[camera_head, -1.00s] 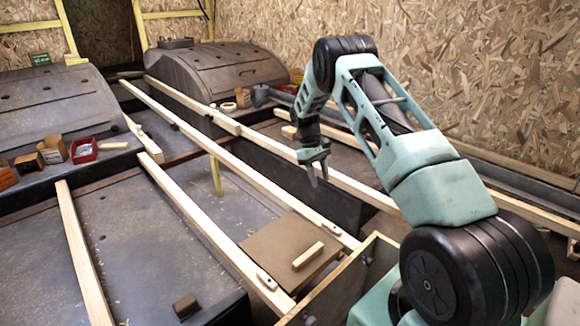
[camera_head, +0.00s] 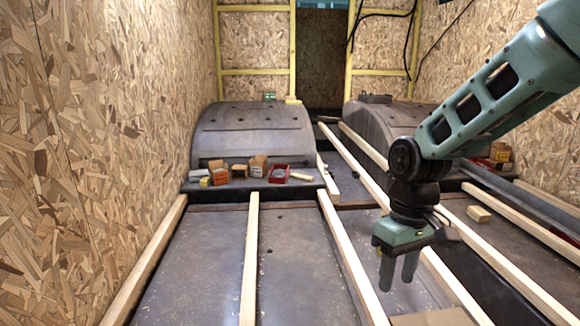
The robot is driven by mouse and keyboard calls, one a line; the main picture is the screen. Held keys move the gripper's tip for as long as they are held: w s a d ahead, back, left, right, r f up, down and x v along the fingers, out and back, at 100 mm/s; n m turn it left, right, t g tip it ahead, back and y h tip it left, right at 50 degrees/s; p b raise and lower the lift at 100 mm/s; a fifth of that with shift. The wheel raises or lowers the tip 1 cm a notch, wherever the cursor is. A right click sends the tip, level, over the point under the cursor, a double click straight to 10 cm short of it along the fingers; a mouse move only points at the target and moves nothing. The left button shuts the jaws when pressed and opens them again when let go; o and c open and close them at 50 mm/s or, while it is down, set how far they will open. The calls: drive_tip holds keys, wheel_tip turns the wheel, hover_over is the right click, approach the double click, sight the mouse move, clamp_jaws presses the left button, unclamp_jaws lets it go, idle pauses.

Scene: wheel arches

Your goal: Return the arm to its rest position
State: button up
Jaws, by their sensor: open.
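My gripper (camera_head: 398,272) hangs from my arm at the right of the head view, fingers pointing down. Its two fingers are apart with nothing between them. It hangs in front of the long wooden battens and dark floor panels, touching nothing that I can see. My arm reaches in from the upper right edge, and its base end is out of view.
A grey wheel arch (camera_head: 255,132) stands at the back left, another (camera_head: 375,125) farther right. Small boxes (camera_head: 258,165) and a red bin (camera_head: 279,173) sit before the left arch. Wooden battens (camera_head: 250,255) run lengthwise. A chipboard wall (camera_head: 90,140) closes the left side.

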drive_tip(key=s+a+r+n+t, duration=0.1)
drive_tip(key=s+a, duration=0.2)
drive_tip(key=s, duration=0.8)
drive_tip(key=s+a+r+n, duration=0.1)
drive_tip(key=s+a+n, duration=0.1)
drive_tip(key=s, duration=0.8)
wheel_tip(320, 180, up, 20)
drive_tip(key=p, duration=2)
drive_tip(key=shift+w+a+r+p, duration=0.2)
drive_tip(key=shift+w+a+p, duration=0.05)
drive_tip(key=shift+w+p, duration=0.15)
